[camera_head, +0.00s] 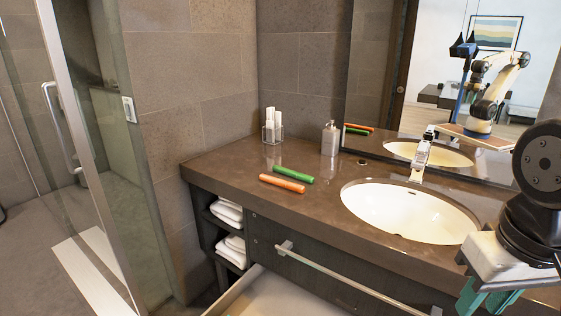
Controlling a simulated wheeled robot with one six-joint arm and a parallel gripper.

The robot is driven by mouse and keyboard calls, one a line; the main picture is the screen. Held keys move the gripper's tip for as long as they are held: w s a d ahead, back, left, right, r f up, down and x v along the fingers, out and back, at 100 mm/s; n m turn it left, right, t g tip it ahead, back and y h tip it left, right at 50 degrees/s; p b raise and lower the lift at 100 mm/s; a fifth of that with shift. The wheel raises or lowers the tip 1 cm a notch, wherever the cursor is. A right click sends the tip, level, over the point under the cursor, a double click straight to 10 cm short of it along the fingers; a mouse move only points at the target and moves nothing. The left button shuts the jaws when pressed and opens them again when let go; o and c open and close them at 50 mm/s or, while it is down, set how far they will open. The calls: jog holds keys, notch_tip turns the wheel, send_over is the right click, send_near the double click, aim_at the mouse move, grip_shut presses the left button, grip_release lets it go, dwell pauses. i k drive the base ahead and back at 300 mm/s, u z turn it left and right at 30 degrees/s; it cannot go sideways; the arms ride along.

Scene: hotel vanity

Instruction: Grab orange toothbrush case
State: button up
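The orange toothbrush case (282,183) is a slim rounded bar lying flat on the brown vanity counter (225,172), near its front edge and left of the sink. A green case (293,174) of similar shape lies just behind it. My gripper (488,302) shows at the lower right, far to the right of the orange case, with green fingers partly cut off by the bottom edge. The fingertips are out of view, so its opening does not show. Nothing covers the orange case.
The white sink (408,211) with its faucet (421,155) lies right of the cases. A soap dispenser (329,139) and a clear holder (272,130) stand behind them. Below, a drawer (290,293) stands open. A mirror (455,85) rises behind; a glass shower door (95,130) is at left.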

aim_at(295, 187)
jog(key=z, duration=0.45)
jog(key=k, duration=1.05)
jog(key=u, duration=0.8)
jog(key=i, duration=0.5)
jog(key=u, duration=1.4)
jog(key=i, duration=2.25)
